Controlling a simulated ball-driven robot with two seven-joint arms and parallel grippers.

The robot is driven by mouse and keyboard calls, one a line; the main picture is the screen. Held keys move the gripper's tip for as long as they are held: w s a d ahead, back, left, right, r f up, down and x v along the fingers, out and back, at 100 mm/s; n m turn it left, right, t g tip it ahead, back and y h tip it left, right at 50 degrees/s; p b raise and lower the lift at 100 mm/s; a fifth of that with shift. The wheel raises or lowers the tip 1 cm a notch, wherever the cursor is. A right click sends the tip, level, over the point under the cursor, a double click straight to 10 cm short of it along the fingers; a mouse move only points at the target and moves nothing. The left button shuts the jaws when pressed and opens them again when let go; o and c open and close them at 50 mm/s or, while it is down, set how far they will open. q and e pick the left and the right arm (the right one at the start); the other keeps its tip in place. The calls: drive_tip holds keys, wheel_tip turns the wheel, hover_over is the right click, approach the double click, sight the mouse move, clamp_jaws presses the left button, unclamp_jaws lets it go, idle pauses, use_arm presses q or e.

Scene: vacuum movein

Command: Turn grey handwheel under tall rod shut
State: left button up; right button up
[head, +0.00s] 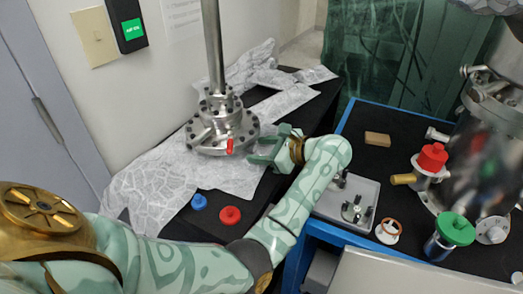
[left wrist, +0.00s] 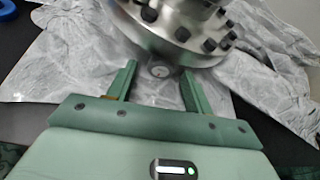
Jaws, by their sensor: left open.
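The tall steel rod (head: 213,45) stands upright on a round bolted steel flange (head: 240,130), which rests on crumpled foil. A small red handle (head: 229,146) shows on the flange's front. In the left wrist view the flange's bolted rim (left wrist: 165,42) fills the top. A small round grey part (left wrist: 160,71), perhaps the handwheel, sits under the rim; it is not clear in the head view. My left gripper (head: 262,150) is open, right of the flange. Its fingers (left wrist: 160,82) point at the rim, one on each side of the grey part, with gaps visible. My right gripper is out of view.
A blue cap (head: 199,202) and a red cap (head: 230,215) lie on the black table in front of the foil. A blue-edged bench on the right holds a grey tray (head: 330,204), a wooden block (head: 377,139) and a steel vessel with a red knob (head: 433,157) and green knob (head: 455,229).

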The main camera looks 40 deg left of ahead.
use_arm(q)
drive_tip(key=shift+a, duration=0.2)
drive_tip(key=shift+c, duration=0.3)
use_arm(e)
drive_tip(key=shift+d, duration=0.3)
use_arm(q)
drive_tip(key=c, duration=0.9)
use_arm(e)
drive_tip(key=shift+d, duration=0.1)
use_arm(q)
drive_tip(key=shift+m, duration=0.3)
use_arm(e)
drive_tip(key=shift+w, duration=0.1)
use_arm(q)
drive_tip(key=shift+m+g+h, duration=0.3)
drive_tip(key=shift+m+g, duration=0.4)
drive_tip(key=shift+m, duration=0.2)
drive_tip(key=shift+w+m+g, duration=0.15)
drive_tip(key=shift+m+g, duration=0.65)
drive_tip(key=shift+m, duration=0.3)
